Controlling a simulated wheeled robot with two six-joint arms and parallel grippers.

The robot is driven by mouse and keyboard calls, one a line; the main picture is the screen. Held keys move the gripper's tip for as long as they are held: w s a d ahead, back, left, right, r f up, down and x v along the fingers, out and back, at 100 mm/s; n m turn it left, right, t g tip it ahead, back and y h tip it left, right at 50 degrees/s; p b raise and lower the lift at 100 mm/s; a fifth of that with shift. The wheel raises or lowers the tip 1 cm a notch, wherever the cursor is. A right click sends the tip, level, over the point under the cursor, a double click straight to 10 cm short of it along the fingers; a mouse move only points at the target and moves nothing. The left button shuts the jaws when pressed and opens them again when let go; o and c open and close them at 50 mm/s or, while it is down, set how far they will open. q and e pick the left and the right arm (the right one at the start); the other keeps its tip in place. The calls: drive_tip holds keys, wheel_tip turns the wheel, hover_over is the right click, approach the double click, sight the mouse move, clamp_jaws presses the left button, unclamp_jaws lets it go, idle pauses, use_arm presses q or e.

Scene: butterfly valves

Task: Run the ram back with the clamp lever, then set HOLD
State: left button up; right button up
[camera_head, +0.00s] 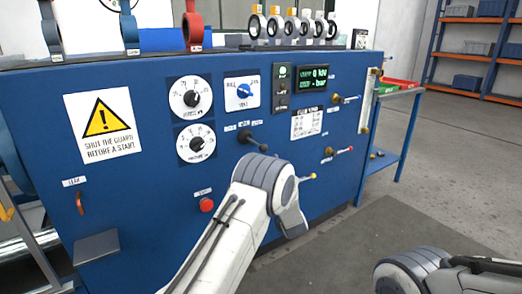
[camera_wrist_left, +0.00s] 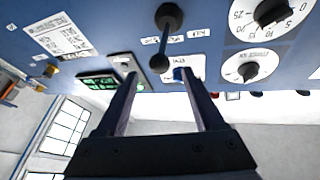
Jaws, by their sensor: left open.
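The black ball-ended lever, most likely the clamp lever (camera_head: 255,141), juts from the blue machine front below small labels. In the left wrist view, the lever's ball (camera_wrist_left: 160,63) appears between the fingers of my left gripper (camera_wrist_left: 166,82), which is open. Nothing is gripped; whether a finger touches the lever is unclear. In the head view my left wrist hides its fingers. The blue selector knob (camera_head: 243,90) sits on a white plate with HOLD at its left; its exact setting is too small to read. It also shows beside a finger in the left wrist view (camera_wrist_left: 180,74). My right gripper is out of view.
A lit display (camera_head: 312,79) reads about zero, right of the selector. Two dials (camera_head: 191,97) are at its left.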

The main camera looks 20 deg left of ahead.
sight(255, 143)
use_arm(q)
drive_tip(key=b+x, duration=0.1)
drive_tip(key=x, duration=0.8)
drive_tip(key=shift+w+r, duration=0.2)
drive_tip(key=shift+w, duration=0.05)
drive_tip(key=shift+a, duration=0.1)
clamp_jaws()
idle(0.9)
